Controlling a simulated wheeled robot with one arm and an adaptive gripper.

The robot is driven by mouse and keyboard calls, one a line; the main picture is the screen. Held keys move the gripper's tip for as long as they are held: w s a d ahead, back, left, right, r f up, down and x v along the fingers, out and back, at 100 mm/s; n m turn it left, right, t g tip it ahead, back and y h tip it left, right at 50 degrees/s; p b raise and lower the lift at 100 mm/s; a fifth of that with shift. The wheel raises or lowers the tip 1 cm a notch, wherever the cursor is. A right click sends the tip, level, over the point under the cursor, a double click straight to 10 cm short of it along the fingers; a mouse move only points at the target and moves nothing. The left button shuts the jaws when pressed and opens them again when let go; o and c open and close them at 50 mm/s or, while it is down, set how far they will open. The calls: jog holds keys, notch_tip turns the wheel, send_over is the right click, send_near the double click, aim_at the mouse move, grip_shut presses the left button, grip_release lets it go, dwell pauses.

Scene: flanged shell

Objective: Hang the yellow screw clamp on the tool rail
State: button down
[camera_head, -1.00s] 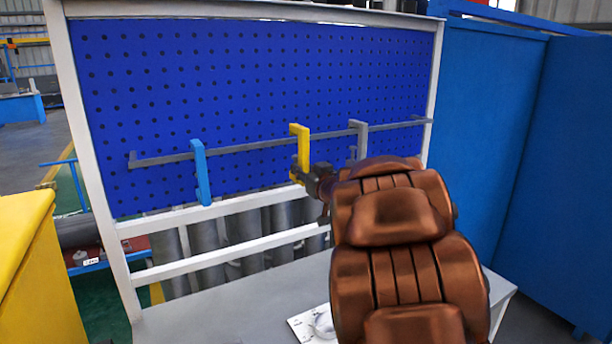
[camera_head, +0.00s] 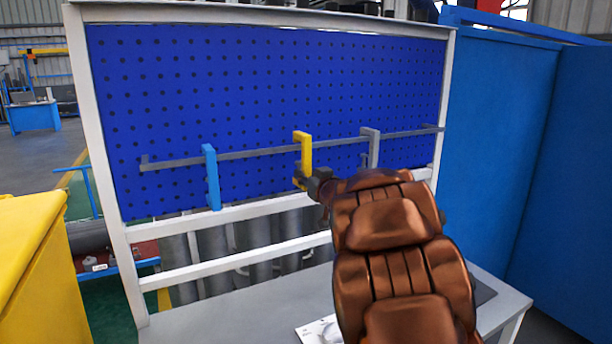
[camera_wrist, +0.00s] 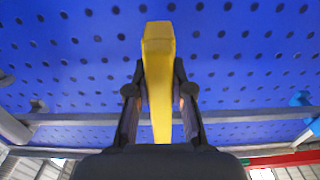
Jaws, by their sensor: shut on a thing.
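The yellow screw clamp (camera_head: 306,152) is upright at the tool rail (camera_head: 255,152), between a blue clamp and a grey clamp. Its upper end stands above the rail line. My gripper (camera_head: 308,181) is shut on its lower part. In the wrist view the yellow clamp (camera_wrist: 159,75) stands between the two fingers (camera_wrist: 160,95) of my gripper, and the rail (camera_wrist: 85,118) passes behind them. I cannot tell whether the clamp's hook bears on the rail or is just in front of it. My arm hides some of the area at the lower right.
The blue clamp (camera_head: 212,178) hangs on the rail to the left and the grey clamp (camera_head: 373,148) to the right. Bare rail shows on both sides of the yellow clamp. Behind is the blue pegboard (camera_head: 260,85); below is a grey bench top (camera_head: 230,322).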

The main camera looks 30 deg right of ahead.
dwell(0.3)
jog(key=c, duration=1)
grip_release()
jog(key=shift+o, duration=0.2)
jog(key=shift+f, duration=0.1)
jog(key=s+a, duration=0.1)
jog(key=s, duration=1.1)
